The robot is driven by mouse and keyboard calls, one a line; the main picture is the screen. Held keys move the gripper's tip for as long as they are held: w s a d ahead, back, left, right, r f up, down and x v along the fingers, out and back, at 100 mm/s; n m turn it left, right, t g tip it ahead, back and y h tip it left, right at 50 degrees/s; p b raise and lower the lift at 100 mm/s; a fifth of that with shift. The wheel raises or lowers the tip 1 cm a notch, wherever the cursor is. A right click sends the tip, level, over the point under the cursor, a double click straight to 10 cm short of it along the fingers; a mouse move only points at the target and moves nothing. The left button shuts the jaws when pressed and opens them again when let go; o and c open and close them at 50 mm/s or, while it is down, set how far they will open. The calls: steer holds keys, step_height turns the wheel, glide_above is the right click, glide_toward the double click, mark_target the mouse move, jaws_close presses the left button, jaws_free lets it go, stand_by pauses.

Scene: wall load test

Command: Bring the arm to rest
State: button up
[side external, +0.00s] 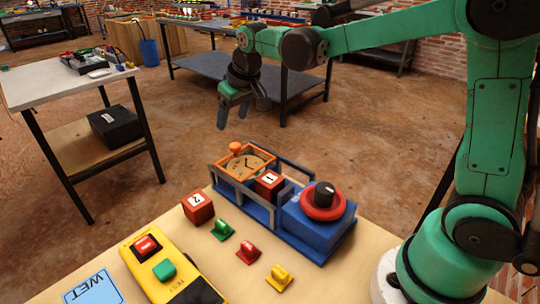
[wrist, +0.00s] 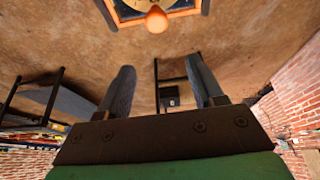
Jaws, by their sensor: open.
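My gripper (side external: 235,112) hangs in the air beyond the far edge of the wooden table (side external: 359,261), above and behind the blue test rig (side external: 318,236). Its fingers point down, are spread apart and hold nothing. In the wrist view my gripper (wrist: 160,88) also shows two separate fingers with floor between them. The rig carries an orange-framed dial (side external: 246,163) with an orange knob on top, and a red ring with a black knob (side external: 324,194). A red numbered block (side external: 268,184) sits at the rig, beside the dial. The dial's orange knob (wrist: 156,19) shows at the top of the wrist view.
A side table (side external: 70,88) stands at left. Open floor surrounds my gripper.

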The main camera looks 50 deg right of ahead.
steer(key=s+a+t, duration=0.1)
steer(key=s+t, duration=0.1)
steer(key=s, duration=1.3)
steer(key=shift+s+a+f+t, duration=0.25)
steer(key=shift+s+t, duration=0.05)
